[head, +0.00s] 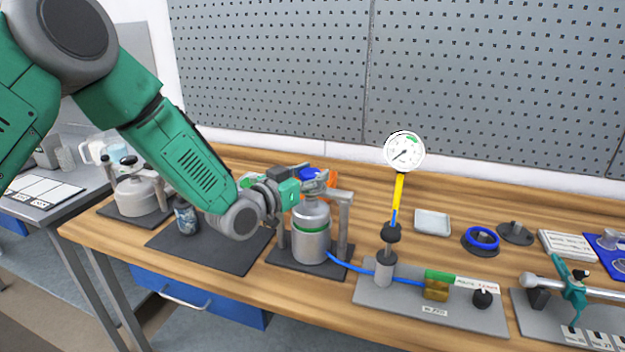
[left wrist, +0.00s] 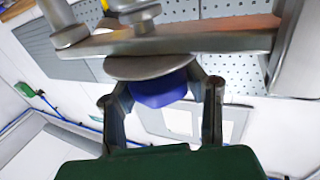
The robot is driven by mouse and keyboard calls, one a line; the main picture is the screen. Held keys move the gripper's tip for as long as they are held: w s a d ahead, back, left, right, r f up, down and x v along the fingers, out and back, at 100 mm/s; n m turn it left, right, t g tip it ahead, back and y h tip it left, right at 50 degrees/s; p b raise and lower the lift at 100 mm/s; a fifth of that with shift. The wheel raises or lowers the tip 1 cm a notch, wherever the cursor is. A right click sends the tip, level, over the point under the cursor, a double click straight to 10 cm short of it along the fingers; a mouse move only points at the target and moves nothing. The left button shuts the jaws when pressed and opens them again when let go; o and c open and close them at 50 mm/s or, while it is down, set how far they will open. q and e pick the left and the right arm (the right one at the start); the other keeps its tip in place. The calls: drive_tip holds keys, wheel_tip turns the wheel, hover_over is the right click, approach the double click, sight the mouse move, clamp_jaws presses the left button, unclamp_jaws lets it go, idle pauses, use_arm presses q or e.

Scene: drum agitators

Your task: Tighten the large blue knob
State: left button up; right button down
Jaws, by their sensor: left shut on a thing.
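The large blue knob (head: 309,174) sits on the crossbar frame above a silver vessel with a green band (head: 311,232). In the left wrist view the blue knob (left wrist: 158,90) lies between my two fingers, under a round metal disc (left wrist: 150,66) on a metal bar (left wrist: 190,42). My left gripper (head: 316,181) reaches in from the left at the knob's height and is shut on it. Its fingers partly hide the knob in the head view. My right gripper is in neither view.
A gauge (head: 404,151) on a yellow stem stands to the right on a grey base plate (head: 410,307), joined by a blue hose (head: 350,264). A dark mat (head: 205,249) with a patterned can (head: 186,218) lies to the left. A perforated panel (head: 270,70) stands behind the wooden bench.

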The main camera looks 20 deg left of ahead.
use_arm(q)
drive_tip(key=shift+a+m+g+h, duration=0.1)
drive_tip(key=shift+m+g+h, duration=0.3)
drive_tip(key=shift+m+h, duration=0.3)
drive_tip(key=o, duration=1.2)
drive_tip(key=v, duration=1.2)
drive_tip(key=shift+w+a+f, duration=0.1)
drive_tip(key=shift+a, duration=0.05)
